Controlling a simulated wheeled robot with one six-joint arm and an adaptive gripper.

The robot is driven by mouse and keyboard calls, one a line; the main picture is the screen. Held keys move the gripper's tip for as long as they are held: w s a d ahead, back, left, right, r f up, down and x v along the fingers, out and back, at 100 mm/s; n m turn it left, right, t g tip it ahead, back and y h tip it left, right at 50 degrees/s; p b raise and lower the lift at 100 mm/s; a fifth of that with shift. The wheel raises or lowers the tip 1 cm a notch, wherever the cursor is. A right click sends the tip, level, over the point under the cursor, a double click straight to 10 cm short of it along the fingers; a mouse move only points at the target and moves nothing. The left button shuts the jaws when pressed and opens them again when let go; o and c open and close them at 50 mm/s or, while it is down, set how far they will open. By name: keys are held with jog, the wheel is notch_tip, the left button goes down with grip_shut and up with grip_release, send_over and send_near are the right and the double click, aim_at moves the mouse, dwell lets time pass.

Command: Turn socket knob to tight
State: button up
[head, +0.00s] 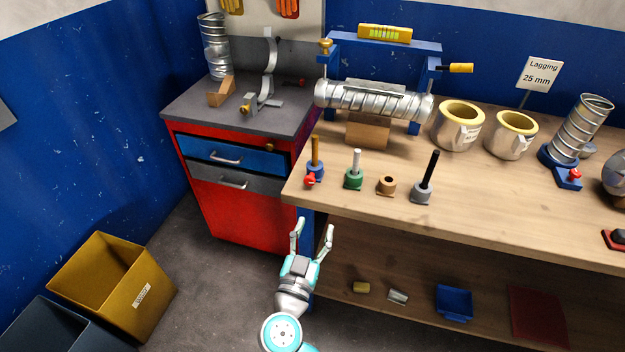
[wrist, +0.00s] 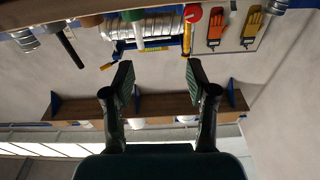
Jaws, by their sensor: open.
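A blue socket (head: 315,168) with a red knob (head: 310,179) on its front stands at the near left corner of the workbench (head: 470,205), with an upright brown rod in it. In the wrist view, which appears upside down, the red knob (wrist: 192,14) shows at the top edge, above the right finger. A second red knob (head: 574,175) sits on the blue base under the upright spiral duct (head: 581,128) at the right. My gripper (head: 313,230) is open and empty, below and in front of the bench corner, apart from both knobs. Neither knob's setting can be read.
A green socket (head: 353,178), a brown socket (head: 387,185) and a grey socket (head: 423,193) with a black rod stand in a row to the right. A red drawer cabinet (head: 240,212) stands left of the bench. A yellow bin (head: 112,285) is on the floor.

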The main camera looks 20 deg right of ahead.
jog(key=g, duration=0.1)
send_near(309, 181)
jog(key=shift+n+y, duration=0.4)
jog(key=x, duration=0.9)
jog(key=shift+w+d+r, duration=0.1)
jog(key=shift+w+d, duration=0.15)
jog(key=shift+d, duration=0.1)
grip_shut()
